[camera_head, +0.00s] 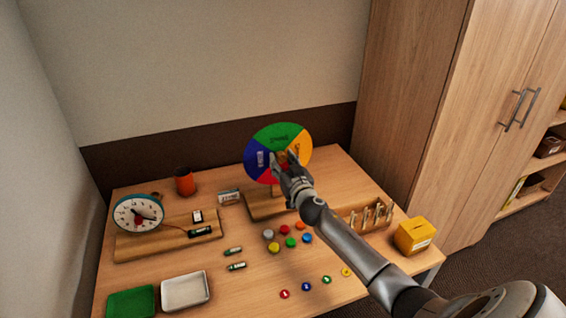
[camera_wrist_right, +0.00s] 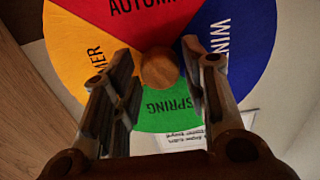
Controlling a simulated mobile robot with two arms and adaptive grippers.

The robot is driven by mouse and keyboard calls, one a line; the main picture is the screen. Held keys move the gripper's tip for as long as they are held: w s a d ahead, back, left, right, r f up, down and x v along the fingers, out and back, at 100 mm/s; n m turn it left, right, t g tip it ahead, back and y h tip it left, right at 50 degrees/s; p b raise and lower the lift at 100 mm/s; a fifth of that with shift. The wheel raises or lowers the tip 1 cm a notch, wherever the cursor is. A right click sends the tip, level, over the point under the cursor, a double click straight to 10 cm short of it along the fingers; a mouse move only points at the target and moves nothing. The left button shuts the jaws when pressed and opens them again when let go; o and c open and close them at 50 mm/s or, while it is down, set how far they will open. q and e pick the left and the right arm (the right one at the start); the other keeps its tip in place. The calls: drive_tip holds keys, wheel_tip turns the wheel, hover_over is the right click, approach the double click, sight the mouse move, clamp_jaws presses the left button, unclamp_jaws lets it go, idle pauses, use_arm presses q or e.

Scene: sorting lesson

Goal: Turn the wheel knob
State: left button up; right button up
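The season wheel (camera_head: 278,138) is a disc with green, blue, yellow and red sectors, standing upright on a wooden base at the back of the table. In the right wrist view the wheel (camera_wrist_right: 215,25) fills the upper part, and its round wooden knob (camera_wrist_right: 159,68) shows at the centre. My right gripper (camera_head: 286,162) is in front of the wheel's middle, covering part of it. In the wrist view the fingers of this gripper (camera_wrist_right: 165,70) are apart, one on each side of the knob, with visible gaps to it. My left gripper is out of view.
A toy clock (camera_head: 138,212) stands at the left on a wooden board. Several coloured discs (camera_head: 274,247) lie in front of the wheel. A green tray (camera_head: 131,303), a white tray (camera_head: 185,291), an orange cup (camera_head: 184,182), a peg rack (camera_head: 362,217) and a yellow box (camera_head: 414,236) are around.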

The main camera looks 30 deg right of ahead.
drive_tip(key=c, duration=0.6)
drive_tip(key=shift+n, duration=0.4)
drive_tip(key=n, duration=0.6)
drive_tip(key=shift+n, duration=0.3)
drive_tip(key=n, duration=1)
drive_tip(key=shift+n, duration=0.4)
drive_tip(key=shift+f, duration=0.1)
